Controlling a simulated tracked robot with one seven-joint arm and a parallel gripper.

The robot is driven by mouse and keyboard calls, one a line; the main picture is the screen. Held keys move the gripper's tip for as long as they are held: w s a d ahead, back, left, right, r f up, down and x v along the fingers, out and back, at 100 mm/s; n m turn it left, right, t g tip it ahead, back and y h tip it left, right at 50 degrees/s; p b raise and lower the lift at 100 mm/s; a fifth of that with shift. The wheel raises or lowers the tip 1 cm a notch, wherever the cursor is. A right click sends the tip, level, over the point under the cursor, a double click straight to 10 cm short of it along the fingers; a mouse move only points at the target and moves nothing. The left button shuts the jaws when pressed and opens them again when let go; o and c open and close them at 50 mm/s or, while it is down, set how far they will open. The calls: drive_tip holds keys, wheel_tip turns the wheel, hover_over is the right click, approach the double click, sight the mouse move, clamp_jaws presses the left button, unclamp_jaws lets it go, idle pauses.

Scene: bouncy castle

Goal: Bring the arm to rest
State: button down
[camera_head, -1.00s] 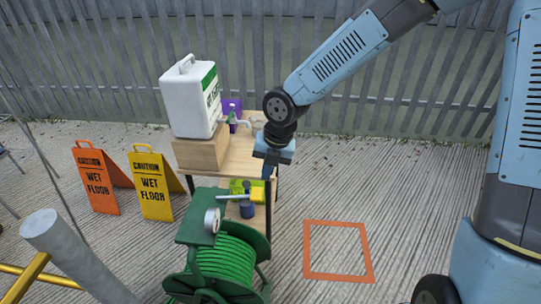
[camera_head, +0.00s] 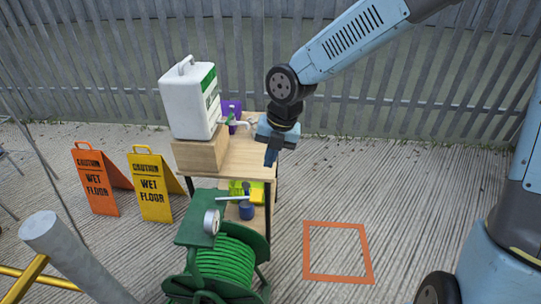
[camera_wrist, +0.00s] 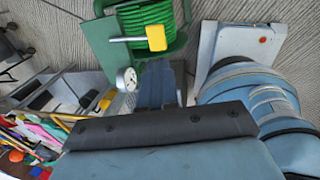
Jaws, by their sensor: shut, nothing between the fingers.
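My gripper (camera_head: 271,157) hangs pointing down at the right edge of the wooden table (camera_head: 245,160) in the head view. Its fingers are shut with nothing between them. In the wrist view the dark fingers (camera_wrist: 160,85) show together in the middle, with the green hose reel (camera_wrist: 150,25) beyond them. My arm reaches in from the upper right of the head view, bent at a joint above the gripper.
A white water container (camera_head: 190,100) stands on a wooden block on the table, with a purple item (camera_head: 231,108) beside it. The green hose reel (camera_head: 225,262) is in front. Wet floor signs (camera_head: 152,185) stand left. An orange square (camera_head: 338,276) marks clear ground. A metal fence (camera_head: 400,90) runs behind.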

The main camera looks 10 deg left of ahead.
drive_tip(key=w+d+r+m+t+h, duration=0.1)
drive_tip(key=d+r+m+t+h, duration=0.1)
drive_tip(key=d+r+m, duration=0.55)
drive_tip(key=w+d+r+m+t+h, duration=0.1)
drive_tip(key=d+r+m+h, duration=0.1)
drive_tip(key=d+m, duration=1)
drive_tip(key=s+d+r+m+t, duration=0.1)
drive_tip(key=s+d+r+m, duration=0.4)
drive_tip(key=d+m, duration=0.3)
drive_tip(key=s+d+r+m+t+y, duration=0.1)
drive_tip(key=s+d+r+m, duration=0.4)
drive_tip(key=d+m, duration=0.3)
drive_tip(key=shift+s+d+m+t+y, duration=0.15)
drive_tip(key=shift+s+m+t+y, duration=0.2)
drive_tip(key=shift+s+m, duration=0.5)
